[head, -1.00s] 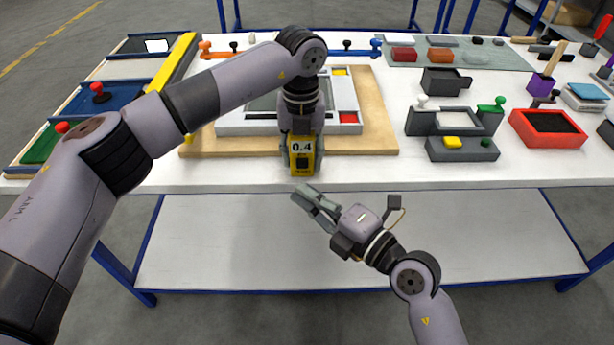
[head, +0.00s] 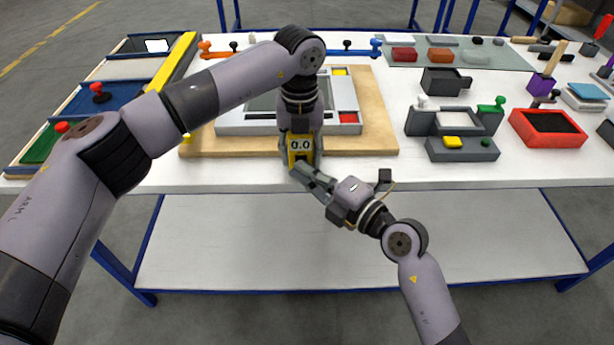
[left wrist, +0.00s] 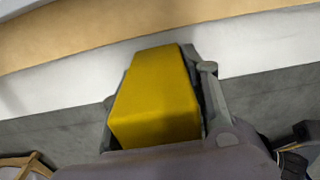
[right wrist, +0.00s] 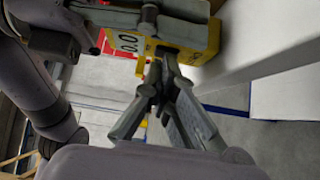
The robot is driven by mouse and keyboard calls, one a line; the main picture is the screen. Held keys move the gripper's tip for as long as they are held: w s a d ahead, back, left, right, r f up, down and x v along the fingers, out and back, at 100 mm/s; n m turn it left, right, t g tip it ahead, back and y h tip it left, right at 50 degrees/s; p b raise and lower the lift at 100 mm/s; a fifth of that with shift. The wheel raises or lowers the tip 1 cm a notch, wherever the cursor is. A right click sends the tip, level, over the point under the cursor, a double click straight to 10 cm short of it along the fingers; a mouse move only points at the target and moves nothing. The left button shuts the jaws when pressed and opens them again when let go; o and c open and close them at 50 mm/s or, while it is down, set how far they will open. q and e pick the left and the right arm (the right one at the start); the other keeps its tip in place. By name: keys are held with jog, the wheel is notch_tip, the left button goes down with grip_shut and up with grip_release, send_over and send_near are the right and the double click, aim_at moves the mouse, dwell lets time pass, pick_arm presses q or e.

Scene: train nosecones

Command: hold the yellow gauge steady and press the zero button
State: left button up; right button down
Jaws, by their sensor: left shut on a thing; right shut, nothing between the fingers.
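The yellow gauge (head: 301,147) is at the front edge of the white table in the head view, with its display facing me and reading 0.0. My left gripper (head: 300,158) is shut on the gauge from above. The gauge's yellow body (left wrist: 155,100) sits between the left fingers in the left wrist view. My right gripper (head: 298,172) is shut and empty, its fingertips at the lower front of the gauge. In the right wrist view the fingertips (right wrist: 160,62) are right at the gauge (right wrist: 172,50); they hide the button, so contact is not clear.
A wooden board (head: 375,140) with a grey frame (head: 262,128) lies behind the gauge. A dark grey fixture (head: 465,150) with a yellow block and a red tray (head: 548,128) stand to the right. A lower shelf (head: 350,240) runs below the tabletop.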

pick_arm(q)
jog(key=shift+s+d+f, duration=0.1)
jog(key=shift+s+d, duration=0.1)
jog(key=shift+s, duration=0.1)
pick_arm(e)
jog(key=shift+d, duration=0.15)
pick_arm(q)
jog(key=shift+a, duration=0.1)
pick_arm(e)
jog(key=s+a+v, duration=0.2)
jog(key=v, duration=1)
jog(key=shift+s+d, duration=0.15)
jog(key=shift+s, duration=0.2)
pick_arm(q)
jog(key=shift+w, duration=0.1)
jog(key=o, duration=1.4)
